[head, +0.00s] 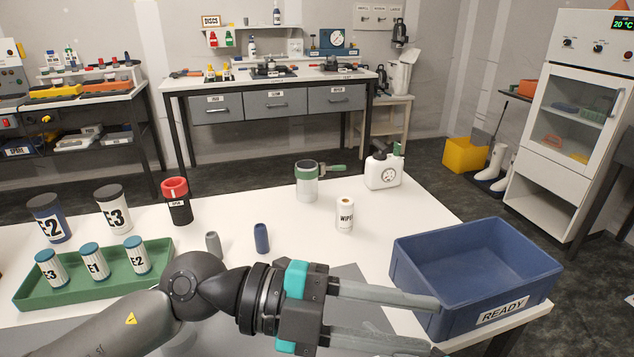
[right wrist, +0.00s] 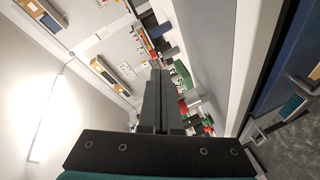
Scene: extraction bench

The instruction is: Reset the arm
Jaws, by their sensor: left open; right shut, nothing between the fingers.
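My left arm comes in from the left across the front of the white table in the head view. Its gripper (head: 437,326) points right, with two long grey fingers apart and nothing between them. The fingers are in front of the blue READY bin (head: 462,318), at its near left side; I cannot tell whether they touch it. My right gripper (right wrist: 160,72) shows only in the right wrist view, its dark fingers together and empty. That view is turned sideways and looks towards the room's walls and shelves. I make out no right gripper in the head view.
A green tray (head: 98,300) with several small vials lies at the left. The table's back middle is partly clear.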

